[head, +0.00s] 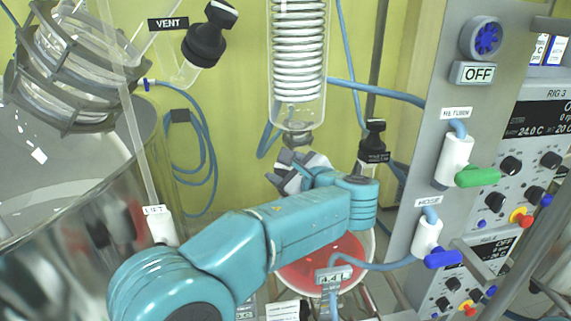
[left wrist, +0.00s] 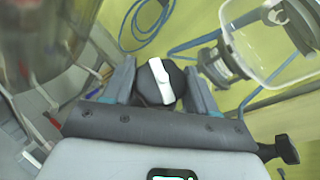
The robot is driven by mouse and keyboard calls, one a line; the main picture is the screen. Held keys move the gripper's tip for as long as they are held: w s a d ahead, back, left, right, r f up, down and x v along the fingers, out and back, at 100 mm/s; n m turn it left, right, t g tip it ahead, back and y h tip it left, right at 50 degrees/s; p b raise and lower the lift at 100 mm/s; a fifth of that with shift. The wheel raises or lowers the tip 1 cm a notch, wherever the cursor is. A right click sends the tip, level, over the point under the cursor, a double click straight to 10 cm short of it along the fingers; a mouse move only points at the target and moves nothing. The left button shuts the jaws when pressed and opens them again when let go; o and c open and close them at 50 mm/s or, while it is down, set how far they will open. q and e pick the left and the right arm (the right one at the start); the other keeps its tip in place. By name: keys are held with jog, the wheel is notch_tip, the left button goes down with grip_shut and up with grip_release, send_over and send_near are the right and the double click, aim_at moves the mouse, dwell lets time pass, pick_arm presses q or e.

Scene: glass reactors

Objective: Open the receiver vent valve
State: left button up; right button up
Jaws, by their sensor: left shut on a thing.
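My left gripper (head: 299,170) is below the coiled glass condenser (head: 299,60) in the head view, with its fingers partly hidden by my arm. In the left wrist view the gripper (left wrist: 160,88) is shut on a round black valve knob (left wrist: 174,78) with a white bar across it. The bar runs nearly along the picture's height, slightly tilted. The knob cannot be made out in the head view, and no label on it is readable. Another black valve (head: 205,42), beside a VENT label (head: 169,24), stands apart at upper left. My right gripper is not in view.
A black-capped valve (head: 373,140) stands right of the gripper. A vessel with red contents (head: 345,248) is below my arm. A grey panel (head: 432,130) with green (head: 478,177) and blue handles (head: 443,259) bounds the right. A large metal vessel (head: 60,215) fills the left.

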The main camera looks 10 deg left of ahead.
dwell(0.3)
pick_arm(q)
jog(key=o, duration=1)
jog(key=shift+s+r, duration=0.1)
jog(key=shift+c, duration=0.2)
